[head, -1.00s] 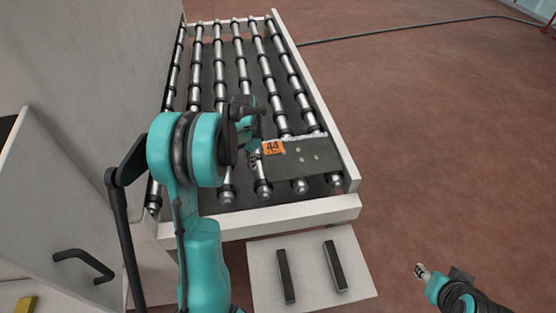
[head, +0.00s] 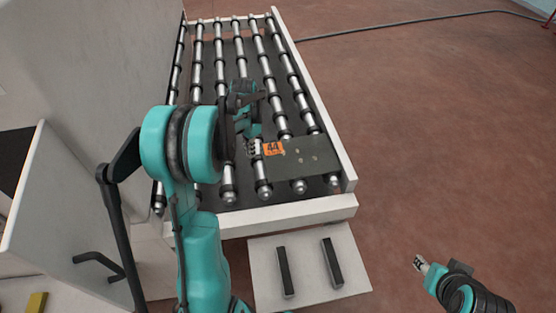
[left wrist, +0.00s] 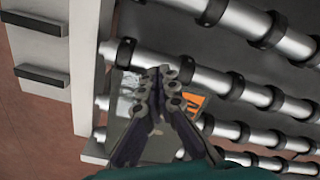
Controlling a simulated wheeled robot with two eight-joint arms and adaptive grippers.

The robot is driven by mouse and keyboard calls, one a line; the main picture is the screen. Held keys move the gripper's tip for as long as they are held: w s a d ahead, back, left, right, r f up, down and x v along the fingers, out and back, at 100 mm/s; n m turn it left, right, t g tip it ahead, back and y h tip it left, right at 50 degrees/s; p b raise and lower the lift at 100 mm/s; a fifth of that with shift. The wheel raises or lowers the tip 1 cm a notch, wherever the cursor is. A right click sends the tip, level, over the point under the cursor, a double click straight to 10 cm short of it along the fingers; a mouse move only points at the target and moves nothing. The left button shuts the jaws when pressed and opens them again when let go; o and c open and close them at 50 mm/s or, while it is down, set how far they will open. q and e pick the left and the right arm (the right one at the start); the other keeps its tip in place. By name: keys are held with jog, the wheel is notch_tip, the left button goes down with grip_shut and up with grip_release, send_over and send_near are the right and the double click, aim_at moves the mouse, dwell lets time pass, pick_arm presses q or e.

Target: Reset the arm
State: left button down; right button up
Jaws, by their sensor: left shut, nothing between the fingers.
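My left gripper (head: 253,148) is shut and empty. Its fingertips are at the left edge of a dark flat plate with an orange "44" label (head: 273,148). In the left wrist view the closed fingers (left wrist: 160,76) hang over the rollers and partly cover the plate. I cannot tell whether they touch it. The plate (head: 312,156) lies on the near right end of the roller conveyor (head: 285,218). My right gripper (head: 420,263) is at the lower right over the floor, away from everything; its fingers are too small to judge.
A pale board with two dark bars (head: 262,250) is in front of the conveyor. A grey machine wall (head: 100,60) and a cabinet with a black handle (head: 95,262) stand on the left. A cable crosses the floor at the back. The floor on the right is clear.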

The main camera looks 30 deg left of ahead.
dwell(0.3)
pick_arm(q)
jog(key=s+d+r+n+t+b, duration=0.1)
jog(key=s+d+r+b, duration=0.15)
jog(key=d, duration=0.35)
jog(key=s+d+r+n+t+b, duration=0.1)
jog(key=s+d+r+t+b, duration=0.15)
jog(key=d, duration=0.35)
jog(key=s+d+f+n+t+b, duration=0.2)
jog(key=s+d+f+b, duration=0.3)
jog(key=s+d, duration=0.6)
jog(key=shift+d+f+t, duration=0.4)
jog(key=shift+f+t, duration=0.05)
jog(key=shift+t, duration=0.4)
pick_arm(e)
notch_tip(320, 180, down, 10)
jog(key=shift+f, duration=0.2)
jog(key=shift+c, duration=0.7)
